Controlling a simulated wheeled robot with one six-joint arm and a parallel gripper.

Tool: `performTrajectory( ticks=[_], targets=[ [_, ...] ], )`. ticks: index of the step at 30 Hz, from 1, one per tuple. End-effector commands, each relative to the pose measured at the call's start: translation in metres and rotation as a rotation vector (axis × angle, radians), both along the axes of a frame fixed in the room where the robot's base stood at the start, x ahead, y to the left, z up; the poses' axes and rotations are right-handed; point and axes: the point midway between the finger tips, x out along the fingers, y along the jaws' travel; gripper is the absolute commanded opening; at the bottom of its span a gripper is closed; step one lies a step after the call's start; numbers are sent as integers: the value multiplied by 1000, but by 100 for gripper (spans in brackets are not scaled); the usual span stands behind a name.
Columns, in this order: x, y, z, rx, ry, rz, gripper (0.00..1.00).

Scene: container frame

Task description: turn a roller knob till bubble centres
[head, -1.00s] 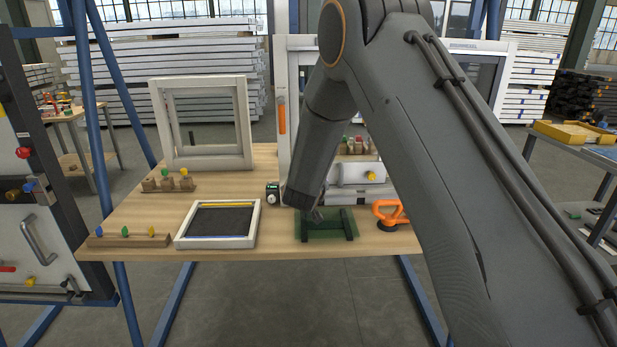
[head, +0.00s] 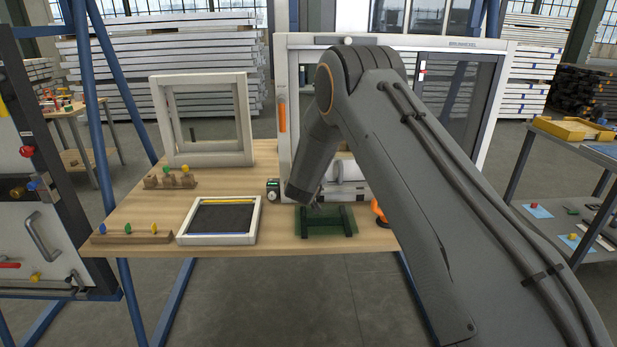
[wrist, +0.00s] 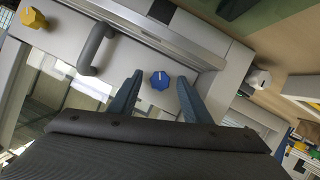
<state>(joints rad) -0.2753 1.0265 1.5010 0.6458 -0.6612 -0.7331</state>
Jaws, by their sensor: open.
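In the wrist view a blue lobed knob (wrist: 160,80) with a pale mark sits on a light grey panel (wrist: 215,73). My gripper (wrist: 158,82) is open, with one blue-grey finger on each side of the knob. The fingers look apart from it; how far they reach in depth I cannot tell. In the head view my gripper (head: 312,204) is low over the table, in front of the white frame, and its fingertips are hard to make out. The blue knob is hidden by my arm there. I cannot make out a bubble level in either view.
A grey handle (wrist: 95,48) and a yellow knob (wrist: 34,18) are on the panel near the blue knob. On the table (head: 130,213) are a dark green mat (head: 303,228), a small framed tray (head: 251,220) and an orange-handled thing (head: 378,211), partly behind my arm.

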Motion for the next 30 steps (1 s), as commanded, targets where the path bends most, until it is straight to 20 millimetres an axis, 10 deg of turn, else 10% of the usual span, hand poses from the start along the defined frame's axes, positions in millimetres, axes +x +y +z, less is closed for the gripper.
performTrajectory(
  ticks=[4,11,30],
  targets=[
    [0,0,0,0,0,0,41],
    [0,0,0,0,0,0,3],
    [1,-3,-2,251,-1,0,3]
  ],
)
